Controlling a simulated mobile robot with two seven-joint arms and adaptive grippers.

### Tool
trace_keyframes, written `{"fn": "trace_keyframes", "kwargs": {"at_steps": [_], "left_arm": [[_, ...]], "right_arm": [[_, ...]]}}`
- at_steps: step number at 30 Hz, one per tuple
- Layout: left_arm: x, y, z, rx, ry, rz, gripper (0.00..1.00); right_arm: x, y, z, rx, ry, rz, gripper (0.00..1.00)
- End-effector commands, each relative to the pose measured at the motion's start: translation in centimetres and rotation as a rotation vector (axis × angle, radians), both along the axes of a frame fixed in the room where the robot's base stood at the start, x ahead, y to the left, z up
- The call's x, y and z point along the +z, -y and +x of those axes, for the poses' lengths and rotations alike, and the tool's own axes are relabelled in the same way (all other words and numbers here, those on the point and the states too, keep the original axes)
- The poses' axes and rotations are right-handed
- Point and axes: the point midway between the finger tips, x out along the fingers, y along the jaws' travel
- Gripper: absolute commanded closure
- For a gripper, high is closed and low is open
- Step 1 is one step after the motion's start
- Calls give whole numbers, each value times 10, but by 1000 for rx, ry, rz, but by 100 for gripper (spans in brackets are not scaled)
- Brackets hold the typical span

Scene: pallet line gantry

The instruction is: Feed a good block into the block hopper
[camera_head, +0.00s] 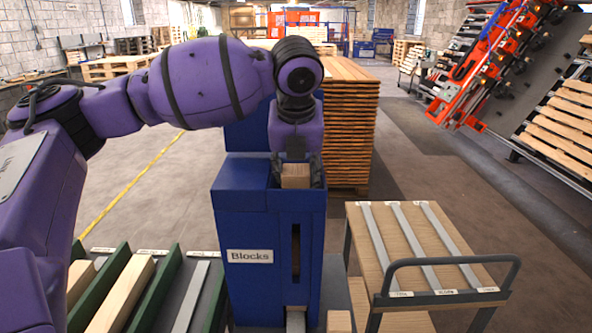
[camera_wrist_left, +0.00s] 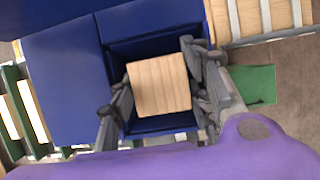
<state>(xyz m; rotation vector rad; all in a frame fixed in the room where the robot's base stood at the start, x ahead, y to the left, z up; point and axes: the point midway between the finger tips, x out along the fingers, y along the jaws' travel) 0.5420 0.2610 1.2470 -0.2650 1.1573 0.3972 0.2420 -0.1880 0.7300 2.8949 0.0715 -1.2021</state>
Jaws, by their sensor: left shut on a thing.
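The block hopper (camera_head: 250,225) is a tall blue box labelled "Blocks", in the middle of the head view. My left gripper (camera_head: 296,172) is at its open top, shut on a light wooden block (camera_head: 296,180). In the left wrist view the block (camera_wrist_left: 159,84) sits between the two fingers of the left gripper (camera_wrist_left: 160,92), over the square blue opening of the hopper (camera_wrist_left: 155,42). I cannot tell how deep in the opening the block is. A slot in the hopper's front is dark higher up. My right gripper is not in view.
A cart (camera_head: 375,240) with a wooden top, grey strips and a dark handle stands right of the hopper. Green-walled lanes (camera_head: 160,285) with timber are at the lower left. A tall stack of boards (camera_head: 348,125) stands behind. Open floor lies to the right.

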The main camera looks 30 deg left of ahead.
Motion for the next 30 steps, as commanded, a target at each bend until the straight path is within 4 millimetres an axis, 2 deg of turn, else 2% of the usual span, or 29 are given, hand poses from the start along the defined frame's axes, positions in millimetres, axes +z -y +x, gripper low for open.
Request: {"fn": "trace_keyframes", "kwargs": {"at_steps": [4, 5, 10, 23, 26, 30], "left_arm": [[-2, 0, 0, 0, 0, -1, 83], [-2, 0, 0, 0, 0, -1, 54], [-2, 0, 0, 0, 0, -1, 33], [-1, 1, 0, 0, 0, -1, 33], [4, 2, -2, -1, 3, -1, 33], [24, 5, -9, -2, 4, -2, 33]], "right_arm": [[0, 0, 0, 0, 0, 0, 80], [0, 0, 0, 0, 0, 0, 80], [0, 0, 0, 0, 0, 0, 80], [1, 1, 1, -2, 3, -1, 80], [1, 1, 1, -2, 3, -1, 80], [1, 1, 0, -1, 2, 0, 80]]}}
